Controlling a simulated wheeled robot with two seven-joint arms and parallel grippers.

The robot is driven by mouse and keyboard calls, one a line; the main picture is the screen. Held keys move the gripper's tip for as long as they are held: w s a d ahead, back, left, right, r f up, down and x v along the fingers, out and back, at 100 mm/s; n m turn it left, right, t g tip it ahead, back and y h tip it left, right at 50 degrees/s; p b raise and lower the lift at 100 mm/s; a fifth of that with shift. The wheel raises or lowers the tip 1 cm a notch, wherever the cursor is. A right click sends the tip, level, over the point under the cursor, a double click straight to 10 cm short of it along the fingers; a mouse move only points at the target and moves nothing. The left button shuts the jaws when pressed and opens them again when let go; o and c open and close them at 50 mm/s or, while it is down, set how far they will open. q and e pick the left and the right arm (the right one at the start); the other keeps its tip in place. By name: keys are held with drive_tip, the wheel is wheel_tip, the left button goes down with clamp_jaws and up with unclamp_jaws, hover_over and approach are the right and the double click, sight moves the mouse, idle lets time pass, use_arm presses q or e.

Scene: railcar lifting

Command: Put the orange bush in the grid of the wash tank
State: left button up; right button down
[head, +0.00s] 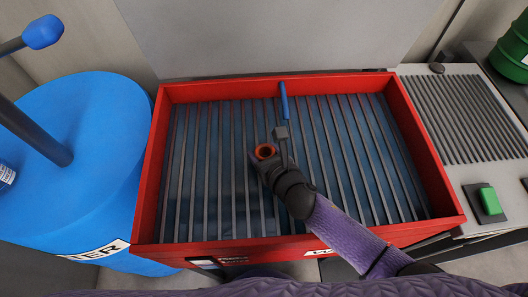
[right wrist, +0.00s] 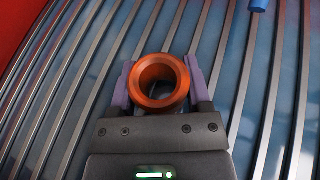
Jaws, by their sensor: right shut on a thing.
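The orange bush (head: 265,151) is a short ring with a dark hole. It also shows in the right wrist view (right wrist: 140,98), between the two purple fingers. My right gripper (head: 268,154) is shut on it, over the middle of the wash tank. The red wash tank (head: 147,195) has a grid of grey bars (head: 203,190) over blue liquid. In the right wrist view the bars (right wrist: 90,87) run behind the bush. I cannot tell whether the bush touches the bars. My left gripper does not show.
A blue drum (head: 100,150) stands left. A bench with a ribbed mat (head: 465,118) and a green block (head: 490,201) is right. The grid is otherwise clear on both sides.

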drive_tip(key=shift+c, duration=2.3)
unclamp_jaws()
drive_tip(key=shift+f, duration=0.15)
drive_tip(key=o, duration=0.4)
drive_tip(key=shift+o, duration=0.2)
drive_tip(key=shift+r, duration=0.35)
drive_tip(key=p+v, duration=0.3)
drive_tip(key=v, duration=0.8)
drive_tip(key=shift+f, duration=0.15)
drive_tip(key=shift+s+d+r, duration=0.2)
drive_tip(key=shift+s, duration=0.25)
